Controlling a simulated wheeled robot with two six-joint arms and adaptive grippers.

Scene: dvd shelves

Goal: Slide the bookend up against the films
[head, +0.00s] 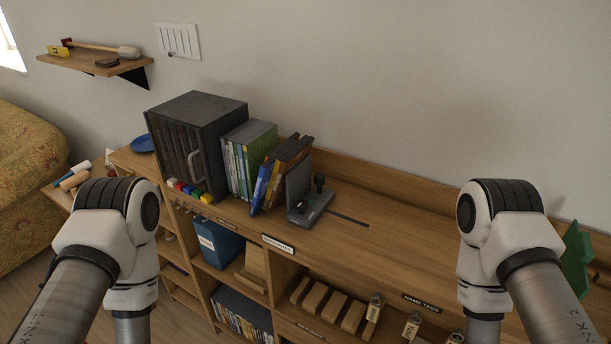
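The bookend (313,208) is dark grey, with an upright plate and a base carrying black knobs. It stands on the shelf unit's wooden top, just right of the films. The films (241,163) stand in a row; those at the left are upright. A blue film (263,186) and some dark films with orange edges (292,152) lean to the right at the bookend end. I cannot tell whether the bookend's plate touches them. My two arms show at the lower left and lower right, but neither gripper is in view.
A black cabinet (172,142) with a handle stands left of the films, with small coloured blocks (187,190) in front. A dark slot (348,218) runs right from the bookend along the top (400,240), which is clear there. Lower compartments hold a blue box (219,243) and wooden pieces (330,305).

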